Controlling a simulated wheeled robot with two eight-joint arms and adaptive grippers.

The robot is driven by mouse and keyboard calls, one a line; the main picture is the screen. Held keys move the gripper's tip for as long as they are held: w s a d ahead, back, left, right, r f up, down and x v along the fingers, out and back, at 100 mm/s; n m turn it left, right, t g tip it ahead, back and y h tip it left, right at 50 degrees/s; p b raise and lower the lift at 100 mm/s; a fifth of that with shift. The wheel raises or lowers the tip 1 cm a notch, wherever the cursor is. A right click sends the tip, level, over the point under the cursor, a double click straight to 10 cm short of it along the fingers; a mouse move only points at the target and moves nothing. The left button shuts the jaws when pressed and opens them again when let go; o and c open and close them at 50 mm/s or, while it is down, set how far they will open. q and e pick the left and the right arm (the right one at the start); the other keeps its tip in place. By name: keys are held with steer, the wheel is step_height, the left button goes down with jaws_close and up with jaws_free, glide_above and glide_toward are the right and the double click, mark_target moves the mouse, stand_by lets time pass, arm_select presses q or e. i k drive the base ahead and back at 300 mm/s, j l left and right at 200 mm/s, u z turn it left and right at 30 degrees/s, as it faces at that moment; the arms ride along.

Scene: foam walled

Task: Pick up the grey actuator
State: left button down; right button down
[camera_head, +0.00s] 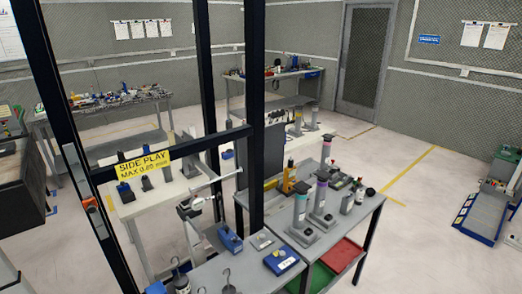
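Several grey upright cylinders on square grey bases stand on the grey bench at the lower middle. One grey cylinder (300,212) has a dark top, and another grey cylinder (320,196) has a purple band. A third grey cylinder (326,150) stands farther back. I cannot tell which of these, if any, is the grey actuator. Neither of my grippers shows in the head view.
Blue boxes (281,262) lie on the near bench (232,266). Red (343,254) and green bins sit below. Open floor (420,225) lies to the right.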

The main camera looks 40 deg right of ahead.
mark_target(326, 144)
steer(key=z, duration=1.3)
